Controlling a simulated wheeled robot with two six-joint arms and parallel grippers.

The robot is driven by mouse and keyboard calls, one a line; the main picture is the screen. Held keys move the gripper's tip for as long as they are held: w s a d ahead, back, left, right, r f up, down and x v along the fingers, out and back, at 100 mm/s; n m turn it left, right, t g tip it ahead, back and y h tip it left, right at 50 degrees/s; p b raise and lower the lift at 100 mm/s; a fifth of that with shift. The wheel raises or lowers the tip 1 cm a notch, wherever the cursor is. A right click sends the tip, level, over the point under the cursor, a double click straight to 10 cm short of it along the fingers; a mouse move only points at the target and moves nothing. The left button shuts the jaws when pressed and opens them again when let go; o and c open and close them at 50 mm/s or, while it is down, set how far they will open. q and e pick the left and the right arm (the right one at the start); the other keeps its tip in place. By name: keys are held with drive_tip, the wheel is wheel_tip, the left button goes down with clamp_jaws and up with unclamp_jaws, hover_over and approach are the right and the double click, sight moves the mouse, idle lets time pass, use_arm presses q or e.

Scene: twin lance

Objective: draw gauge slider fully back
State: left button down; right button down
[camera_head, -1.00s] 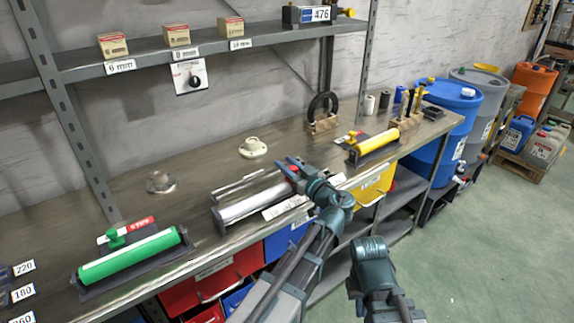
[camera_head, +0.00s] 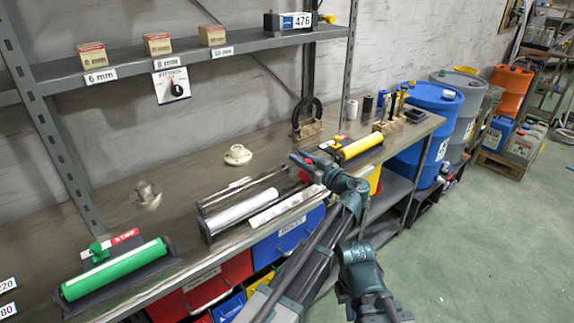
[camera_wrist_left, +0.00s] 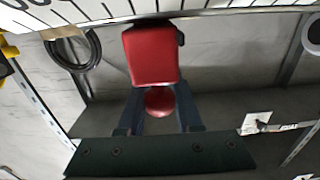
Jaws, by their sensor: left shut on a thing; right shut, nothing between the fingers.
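The gauge (camera_head: 222,222) lies on the bench, with a silver tube, a parallel rail and a white scale strip (camera_head: 280,207). My left gripper (camera_head: 303,165) is at its right end, where the red slider (camera_head: 305,177) shows partly behind the fingers. In the left wrist view the red slider block (camera_wrist_left: 151,55) stands beyond the fingers, with a round red knob (camera_wrist_left: 160,101) between them. The gripper is shut on the knob. A ticked scale (camera_wrist_left: 60,14) runs along the top there. My right gripper (camera_head: 358,252) is shut and empty, in front of the bench.
A green roller unit (camera_head: 115,270) lies at the bench's left, a yellow one (camera_head: 360,147) right of the gauge. A black ring on a stand (camera_head: 307,122) and a pale flanged piece (camera_head: 237,155) stand behind. Drums (camera_head: 425,120) are at right. Open floor lies in front.

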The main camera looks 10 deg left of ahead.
use_arm(q)
drive_tip(key=shift+w+d, duration=0.15)
drive_tip(key=c, duration=0.6)
unclamp_jaws()
drive_tip(key=shift+w+d, duration=0.1)
